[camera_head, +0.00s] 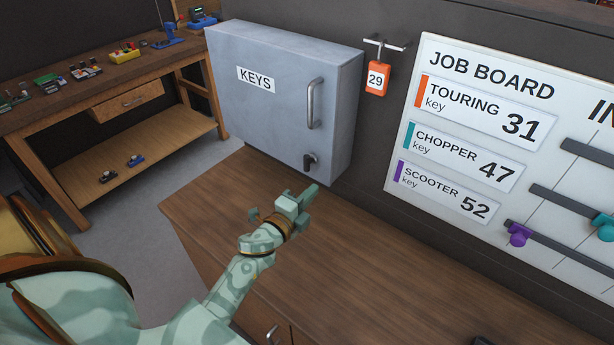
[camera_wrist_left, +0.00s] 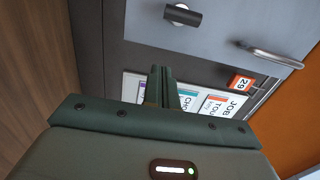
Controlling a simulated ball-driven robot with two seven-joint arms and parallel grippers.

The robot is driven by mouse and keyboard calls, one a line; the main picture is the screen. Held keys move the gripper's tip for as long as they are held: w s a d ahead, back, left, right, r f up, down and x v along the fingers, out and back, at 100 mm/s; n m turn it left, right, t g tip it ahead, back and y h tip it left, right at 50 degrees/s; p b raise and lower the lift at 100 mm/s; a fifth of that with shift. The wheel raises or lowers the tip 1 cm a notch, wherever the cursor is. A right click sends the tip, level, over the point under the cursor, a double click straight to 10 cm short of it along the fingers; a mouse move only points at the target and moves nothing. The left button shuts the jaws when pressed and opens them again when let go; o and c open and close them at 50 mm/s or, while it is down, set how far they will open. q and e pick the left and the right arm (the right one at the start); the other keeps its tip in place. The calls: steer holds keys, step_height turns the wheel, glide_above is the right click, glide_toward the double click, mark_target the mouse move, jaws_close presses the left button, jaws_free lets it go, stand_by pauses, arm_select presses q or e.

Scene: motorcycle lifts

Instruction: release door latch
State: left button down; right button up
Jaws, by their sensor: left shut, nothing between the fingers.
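A grey metal key cabinet (camera_head: 275,110) marked KEYS is on the wall above the counter, its door closed. A dark latch (camera_head: 310,161) sits low on the door, below a vertical bar handle (camera_head: 314,103). In the left wrist view the latch (camera_wrist_left: 183,16) is at the top and the handle (camera_wrist_left: 273,57) at the upper right. My left gripper (camera_head: 308,198) is shut and empty, over the counter, below and in front of the latch and apart from it. Its closed fingers (camera_wrist_left: 162,86) show in the left wrist view. My right gripper is not in view.
A wooden counter (camera_head: 380,270) runs below the cabinet, mostly clear. An orange tag 29 (camera_head: 376,79) hangs on a hook right of the cabinet. A job board (camera_head: 480,60) is on the wall at right. A workbench (camera_head: 100,100) with small items stands at far left.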

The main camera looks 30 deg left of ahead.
mark_target(309, 161)
arm_select(q)
steer(key=shift+w+a, duration=0.95)
steer(key=shift+w, duration=0.2)
steer(key=shift+w+a, duration=0.9)
steer(key=shift+w, duration=0.2)
steer(key=shift+f+m, duration=0.15)
steer(key=shift+m, duration=0.15)
steer(key=shift+a+f+m+b, duration=0.15)
steer(key=shift+m+b, duration=0.25)
steer(key=shift+b, duration=0.25)
